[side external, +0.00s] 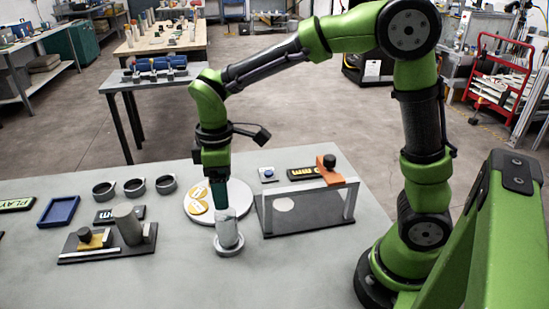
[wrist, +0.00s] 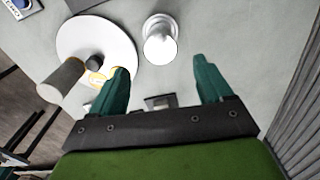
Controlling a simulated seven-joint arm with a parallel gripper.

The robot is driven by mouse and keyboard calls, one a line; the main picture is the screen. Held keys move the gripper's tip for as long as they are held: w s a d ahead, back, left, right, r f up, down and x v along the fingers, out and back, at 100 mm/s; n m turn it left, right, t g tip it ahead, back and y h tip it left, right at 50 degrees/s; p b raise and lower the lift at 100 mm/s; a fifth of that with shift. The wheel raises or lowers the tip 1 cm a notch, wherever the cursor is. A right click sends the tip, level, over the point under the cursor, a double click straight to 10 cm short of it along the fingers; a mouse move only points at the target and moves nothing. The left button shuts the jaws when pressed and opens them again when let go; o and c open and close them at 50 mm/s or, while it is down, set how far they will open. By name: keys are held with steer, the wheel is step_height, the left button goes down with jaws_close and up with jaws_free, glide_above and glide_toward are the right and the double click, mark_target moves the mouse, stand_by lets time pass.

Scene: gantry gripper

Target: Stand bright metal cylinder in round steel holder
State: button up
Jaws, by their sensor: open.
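The bright metal cylinder (side external: 227,227) stands upright with its base within the round steel holder (side external: 229,249) on the grey table. The cylinder also shows in the wrist view (wrist: 160,46), with the holder's rim (wrist: 156,20) around its far end. My gripper (side external: 218,202) has green fingers and is just above and behind the cylinder in the side view. In the wrist view my gripper (wrist: 162,72) has its fingers spread wide, with nothing between them and the cylinder beyond the tips. How deep the cylinder sits is hidden by the holder's wall.
A round white plate (side external: 240,197) with yellow discs lies behind the holder. A fixture with a darker grey cylinder (side external: 127,225) stands at left. A grey frame (side external: 308,211) with an orange clamp stands at right.

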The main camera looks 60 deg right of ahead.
steer(key=shift+r, duration=0.45)
steer(key=s+d+r+m+t+y, duration=0.1)
steer(key=s+d+r+m+t, duration=0.2)
steer(key=s+m, duration=0.3)
steer(key=s+d+r+m+t+y, duration=0.1)
steer(key=s+d+r+m+t, duration=0.2)
steer(key=s+m, duration=0.3)
steer(key=shift+s+r+t, duration=0.6)
steer(key=shift+s+r, duration=0.15)
